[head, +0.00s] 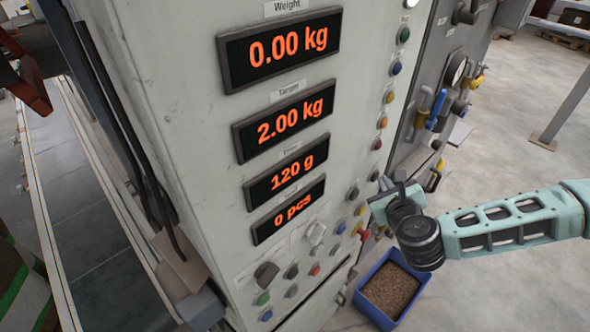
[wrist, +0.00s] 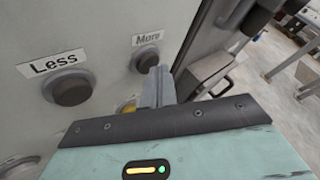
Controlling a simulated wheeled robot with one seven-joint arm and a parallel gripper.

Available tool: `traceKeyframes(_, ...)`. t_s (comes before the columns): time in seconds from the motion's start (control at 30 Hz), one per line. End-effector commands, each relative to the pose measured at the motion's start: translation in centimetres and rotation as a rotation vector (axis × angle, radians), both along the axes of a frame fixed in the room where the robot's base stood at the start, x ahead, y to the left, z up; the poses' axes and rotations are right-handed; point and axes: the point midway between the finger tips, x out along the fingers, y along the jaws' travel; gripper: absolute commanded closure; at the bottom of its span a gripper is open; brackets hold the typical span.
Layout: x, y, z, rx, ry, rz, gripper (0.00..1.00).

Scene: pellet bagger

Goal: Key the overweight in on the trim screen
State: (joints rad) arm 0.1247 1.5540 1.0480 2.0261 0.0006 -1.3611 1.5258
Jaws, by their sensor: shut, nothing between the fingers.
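The cabinet's third screen (head: 286,174) reads 120 g; the label above it is too small to read surely. In the wrist view a dark round button marked Less (wrist: 72,91) sits at the left, and one marked More (wrist: 146,58) sits right of it. My gripper (wrist: 160,76) is shut and empty, its fingertips at the lower right edge of the More button. I cannot tell whether they touch it. In the head view my gripper (head: 377,200) is at the cabinet's right edge, beside the button columns, and its tips are partly hidden.
Several coloured buttons line the panel. A blue bin (head: 372,303) of pellets stands on the floor below my arm. A conveyor (head: 85,190) runs at left.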

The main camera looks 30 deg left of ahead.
Motion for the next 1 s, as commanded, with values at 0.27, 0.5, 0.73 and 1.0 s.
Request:
traceKeyframes(0.27, -0.5, -1.2, 0.0, 0.000, 0.001, 0.001, 1.00)
traceKeyframes(0.5, -0.5, -1.2, 0.0, 0.000, 0.000, 0.000, 1.00)
traceKeyframes(0.73, -0.8, -2.4, 0.0, 0.000, -0.001, -0.001, 1.00)
traceKeyframes(1.0, -1.7, -4.9, 0.0, -0.001, 0.001, 0.000, 1.00)
